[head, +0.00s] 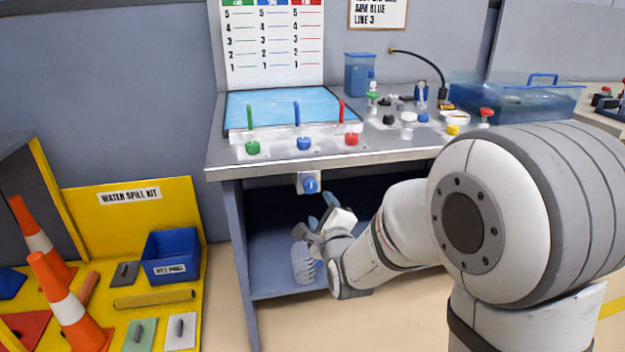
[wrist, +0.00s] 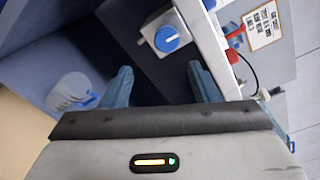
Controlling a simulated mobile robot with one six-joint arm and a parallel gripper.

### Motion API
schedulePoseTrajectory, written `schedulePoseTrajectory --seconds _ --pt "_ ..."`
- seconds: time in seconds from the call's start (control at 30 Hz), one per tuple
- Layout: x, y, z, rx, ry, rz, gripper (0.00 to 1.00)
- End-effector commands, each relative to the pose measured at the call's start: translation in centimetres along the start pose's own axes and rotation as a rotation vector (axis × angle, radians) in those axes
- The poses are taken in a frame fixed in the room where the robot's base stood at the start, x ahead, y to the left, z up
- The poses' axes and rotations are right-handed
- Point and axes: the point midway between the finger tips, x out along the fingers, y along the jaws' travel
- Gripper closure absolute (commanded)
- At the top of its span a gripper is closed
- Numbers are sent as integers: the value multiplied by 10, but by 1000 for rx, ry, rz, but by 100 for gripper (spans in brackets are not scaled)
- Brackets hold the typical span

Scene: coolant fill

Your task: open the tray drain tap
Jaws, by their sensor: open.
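The tray drain tap is a blue round knob (head: 311,184) on a white block under the front edge of the bench, below the tray (head: 285,105) of pale blue liquid. The knob shows a pale line across its face in the wrist view (wrist: 168,38). My gripper (head: 322,209) is just below and right of the knob in the head view. In the wrist view my gripper (wrist: 163,82) is open and empty, its two blue-grey fingers spread apart. The knob lies beyond the fingertips, between them sideways, and no contact shows.
A translucent bottle (head: 303,264) stands on the lower shelf beside my gripper. Green, blue and red knobs line the tray's front on the bench top (head: 400,150). A yellow spill-kit station (head: 150,222) with cones stands at left. Bottles and caps crowd the bench's right.

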Motion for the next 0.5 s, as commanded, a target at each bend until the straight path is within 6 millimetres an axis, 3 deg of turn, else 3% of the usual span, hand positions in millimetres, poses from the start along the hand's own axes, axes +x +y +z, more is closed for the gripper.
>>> schedulePoseTrajectory --seconds 0.2,0.5 --pt "12 -6 11 86 -38 -47 44" --pt "58 -7 12 84 -38 -46 44"
